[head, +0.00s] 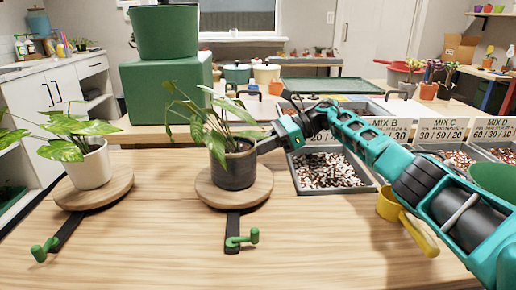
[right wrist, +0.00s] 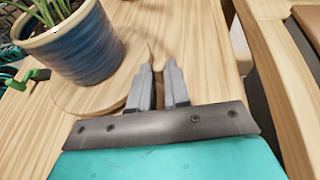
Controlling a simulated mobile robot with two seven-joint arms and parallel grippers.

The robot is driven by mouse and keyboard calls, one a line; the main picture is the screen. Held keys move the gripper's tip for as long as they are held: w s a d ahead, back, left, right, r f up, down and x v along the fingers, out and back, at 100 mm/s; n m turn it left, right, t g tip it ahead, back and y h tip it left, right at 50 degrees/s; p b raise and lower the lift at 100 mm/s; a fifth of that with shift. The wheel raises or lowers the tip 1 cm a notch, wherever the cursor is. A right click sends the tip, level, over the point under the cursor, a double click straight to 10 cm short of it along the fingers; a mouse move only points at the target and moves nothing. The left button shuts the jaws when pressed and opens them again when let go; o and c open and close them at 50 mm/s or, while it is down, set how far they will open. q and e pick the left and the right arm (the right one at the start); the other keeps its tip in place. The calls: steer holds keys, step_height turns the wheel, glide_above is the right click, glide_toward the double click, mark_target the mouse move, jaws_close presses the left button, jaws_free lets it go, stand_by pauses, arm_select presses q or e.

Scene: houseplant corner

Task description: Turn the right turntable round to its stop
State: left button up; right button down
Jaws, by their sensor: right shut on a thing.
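The right turntable (head: 262,196) is a round wooden disc in the middle of the table. It carries a plant in a dark pot (head: 236,172), which looks blue in the right wrist view (right wrist: 75,50). A black bar with a green handle (head: 243,238) points toward the front. My right gripper (right wrist: 158,88) is at the turntable's rim (right wrist: 85,102), on the pot's far right side, its jaws shut on the rim; the exact contact is hard to see. The pot partly hides my fingers in the head view. My left gripper is not in view.
The left turntable (head: 68,200) carries a plant in a white pot (head: 90,168) and has its own green handle (head: 43,250). Soil-mix trays (head: 325,186) stand at the right, behind a yellow scoop (head: 388,206). A green box (head: 165,92) stands behind. The front table is clear.

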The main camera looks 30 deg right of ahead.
steer(key=shift+w+d, duration=0.15)
steer(key=shift+d, duration=0.1)
steer(key=c, duration=1.2)
jaws_free()
steer(key=shift+f, duration=0.1)
steer(key=shift+o, duration=0.5)
steer(key=shift+a, duration=0.1)
steer(key=v, duration=1.3)
steer(key=shift+w+a+p, duration=0.1)
steer(key=shift+p, duration=0.2)
